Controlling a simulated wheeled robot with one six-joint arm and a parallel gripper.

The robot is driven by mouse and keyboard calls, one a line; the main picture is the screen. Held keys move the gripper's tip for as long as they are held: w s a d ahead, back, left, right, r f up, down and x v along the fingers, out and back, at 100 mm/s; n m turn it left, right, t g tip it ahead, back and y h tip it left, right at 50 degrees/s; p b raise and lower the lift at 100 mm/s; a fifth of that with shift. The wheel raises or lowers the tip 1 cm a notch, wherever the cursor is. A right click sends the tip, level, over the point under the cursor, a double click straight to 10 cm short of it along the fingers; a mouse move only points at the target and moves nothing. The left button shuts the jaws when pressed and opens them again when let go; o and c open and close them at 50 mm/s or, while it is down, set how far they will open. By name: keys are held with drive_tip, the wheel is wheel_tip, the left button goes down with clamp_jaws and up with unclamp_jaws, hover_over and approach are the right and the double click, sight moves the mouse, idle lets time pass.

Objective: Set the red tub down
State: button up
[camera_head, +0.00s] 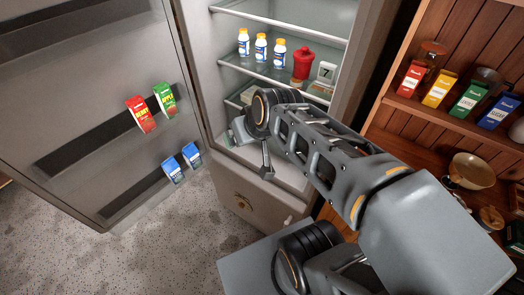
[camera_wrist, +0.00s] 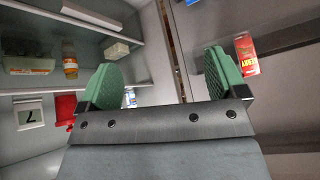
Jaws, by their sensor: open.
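The red tub (camera_head: 303,64) stands upright on a fridge shelf, right of several white bottles (camera_head: 261,46) with yellow caps and left of a small card marked 7 (camera_head: 326,72). In the wrist view part of the red tub (camera_wrist: 66,108) shows at the left, beside the 7 card (camera_wrist: 29,115), partly hidden behind my gripper. My gripper (camera_wrist: 163,78) is open, its two green pads wide apart with nothing between them. It is apart from the tub. In the head view my arm reaches to the fridge opening below that shelf and hides part of the lower shelf.
The open fridge door (camera_head: 90,85) stands at the left, with red, green and blue cartons on its racks. A wooden shelf (camera_head: 445,118) with coloured boxes and jars is at the right. Bare floor (camera_head: 170,240) shows below the door.

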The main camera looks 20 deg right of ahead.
drive_tip(key=s, duration=0.1)
drive_tip(key=s+d+f+g+h, duration=0.1)
drive_tip(key=s, duration=0.1)
drive_tip(key=s+f+g, duration=0.1)
drive_tip(key=s, duration=0.1)
drive_tip(key=shift+d+f+h, duration=0.2)
drive_tip(key=shift+d+h, duration=0.1)
drive_tip(key=shift+d, duration=0.1)
drive_tip(key=shift+w, duration=0.1)
drive_tip(key=shift+c, duration=0.2)
